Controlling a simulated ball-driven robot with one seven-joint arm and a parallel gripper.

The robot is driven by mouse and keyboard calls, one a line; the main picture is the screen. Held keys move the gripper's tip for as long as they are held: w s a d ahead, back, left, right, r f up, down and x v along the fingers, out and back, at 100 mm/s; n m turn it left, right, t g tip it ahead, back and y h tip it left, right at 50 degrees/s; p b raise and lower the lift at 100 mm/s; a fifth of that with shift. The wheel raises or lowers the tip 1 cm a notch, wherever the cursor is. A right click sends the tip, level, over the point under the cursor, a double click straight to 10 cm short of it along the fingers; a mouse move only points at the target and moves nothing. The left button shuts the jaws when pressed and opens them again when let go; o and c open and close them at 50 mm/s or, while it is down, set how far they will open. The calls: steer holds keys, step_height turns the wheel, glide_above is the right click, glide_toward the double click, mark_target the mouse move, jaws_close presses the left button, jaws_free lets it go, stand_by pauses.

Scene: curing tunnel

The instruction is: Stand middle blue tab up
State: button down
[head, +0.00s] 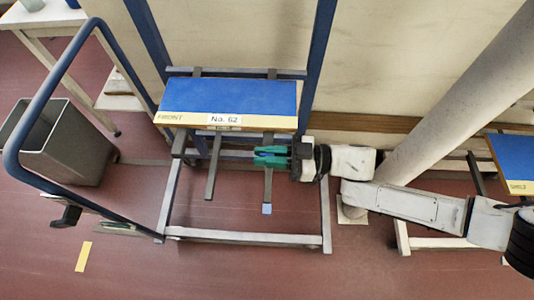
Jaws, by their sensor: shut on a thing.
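A small blue tab (266,209) shows at the near end of a dark grey bar (268,187) that juts out low from the rack, below its blue shelf board (230,98). The tab lies low at the bar's end and is not upright. My gripper (257,156) reaches in from the right, just below the shelf's front edge. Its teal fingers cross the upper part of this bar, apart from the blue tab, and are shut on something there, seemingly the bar. The fingers hide the exact contact.
A second dark bar (211,178) juts out to the left. The rack's grey base frame (240,238) surrounds both bars. A blue tube handle (58,75) and a grey bin (62,140) stand left. A pale column (445,95) stands right. The front floor is mostly clear.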

steer(key=c, duration=1.2)
jaws_free()
steer(key=d+b, duration=0.1)
steer(key=d, duration=1)
steer(key=shift+s+b, duration=0.15)
steer(key=shift+b, duration=0.2)
steer(key=s+d+f+m+t+h+p, duration=0.1)
steer(key=s+d+f+m+t+h, duration=0.3)
steer(key=s+d+f+m+h, duration=0.25)
steer(key=s+d+f+m+t+h, duration=0.3)
steer(key=d+f+m+t+h, duration=0.25)
steer(key=f, duration=0.45)
steer(key=s+d+r+m+g+h, duration=0.1)
steer(key=s+r+m+g+h, duration=0.1)
steer(key=s+g, duration=0.1)
steer(key=s+d+r+m+g+h+p, duration=0.1)
steer(key=s+d+r+m+g+h, duration=0.1)
steer(key=s, duration=0.3)
steer(key=s+d+r+m+g+h, duration=0.1)
steer(key=s+d+r+g+h, duration=0.1)
steer(key=s+r+g, duration=0.1)
steer(key=shift+s+r+m+g+p, duration=0.2)
steer(key=shift+s+g, duration=0.1)
steer(key=shift+s, duration=0.15)
steer(key=shift+s+r+m+g+p, duration=0.15)
steer(key=shift+s+m+g, duration=0.1)
steer(key=shift+s, duration=0.15)
